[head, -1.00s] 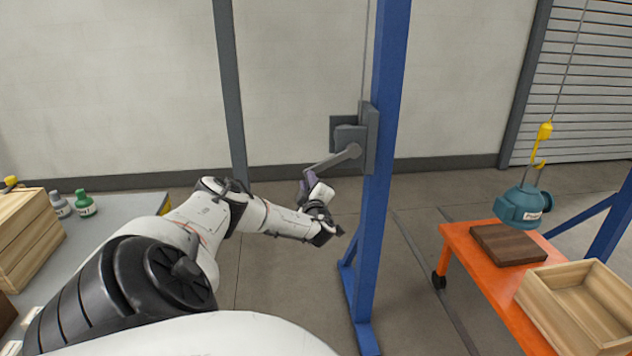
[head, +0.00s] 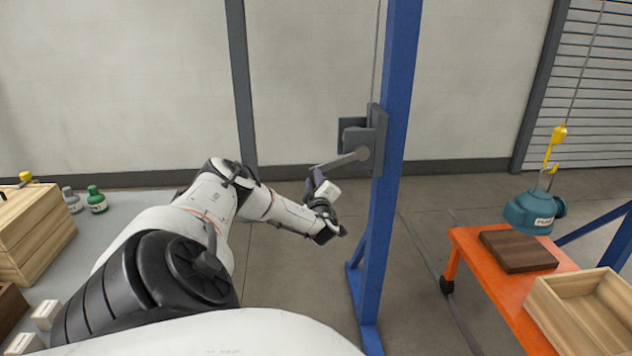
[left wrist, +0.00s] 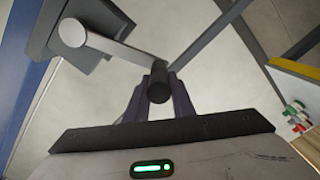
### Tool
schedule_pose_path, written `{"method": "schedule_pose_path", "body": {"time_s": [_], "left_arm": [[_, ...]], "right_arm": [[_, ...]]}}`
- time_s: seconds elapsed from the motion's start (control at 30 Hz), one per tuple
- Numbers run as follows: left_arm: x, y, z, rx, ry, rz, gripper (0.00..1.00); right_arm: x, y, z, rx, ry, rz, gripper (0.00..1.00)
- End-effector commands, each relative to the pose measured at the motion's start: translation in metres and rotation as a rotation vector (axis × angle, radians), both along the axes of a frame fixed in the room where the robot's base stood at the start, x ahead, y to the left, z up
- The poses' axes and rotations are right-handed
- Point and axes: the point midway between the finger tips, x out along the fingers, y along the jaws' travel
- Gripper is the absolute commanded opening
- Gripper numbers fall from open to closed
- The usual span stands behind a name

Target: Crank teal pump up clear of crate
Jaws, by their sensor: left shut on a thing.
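My left gripper (head: 314,183) is at the crank's outer end. In the left wrist view its fingers are closed around the dark crank handle (left wrist: 158,84). My right gripper is in neither view.
An orange cart (head: 500,290) carries a dark wooden board (head: 517,251) and an open wooden crate (head: 533,291). The blue post (head: 393,150) stands close to my left gripper. A grey table (head: 130,217) at left holds bottles and a wooden box (head: 35,232).

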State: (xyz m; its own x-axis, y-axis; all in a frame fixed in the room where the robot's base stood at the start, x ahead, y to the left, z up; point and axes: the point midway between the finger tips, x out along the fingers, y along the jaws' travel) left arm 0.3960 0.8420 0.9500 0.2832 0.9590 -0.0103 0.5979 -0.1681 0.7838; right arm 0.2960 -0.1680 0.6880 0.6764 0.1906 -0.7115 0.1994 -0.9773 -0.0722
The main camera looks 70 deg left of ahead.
Motion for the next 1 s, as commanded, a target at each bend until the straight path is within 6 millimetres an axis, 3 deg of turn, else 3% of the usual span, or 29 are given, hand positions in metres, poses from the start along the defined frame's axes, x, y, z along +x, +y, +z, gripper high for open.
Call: {"method": "schedule_pose_path", "body": {"time_s": [0.03,0.8,0.83,0.93,1.0], "left_arm": [[0.0019,0.0046,0.0151,0.019,-0.023,0.005,0.00],[-0.0019,0.0053,0.0156,0.020,-0.015,0.007,0.00],[-0.0019,0.0053,0.0154,0.020,-0.015,0.007,0.24],[-0.0019,0.0048,0.0142,0.019,-0.013,0.006,0.40],[-0.0019,0.0041,0.0128,0.016,-0.011,0.006,0.40]], "right_arm": [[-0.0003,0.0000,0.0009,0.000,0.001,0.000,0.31],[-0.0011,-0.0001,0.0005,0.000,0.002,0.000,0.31],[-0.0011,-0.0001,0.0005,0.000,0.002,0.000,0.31],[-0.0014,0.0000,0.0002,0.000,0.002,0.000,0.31],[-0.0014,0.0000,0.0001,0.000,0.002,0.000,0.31]]}}
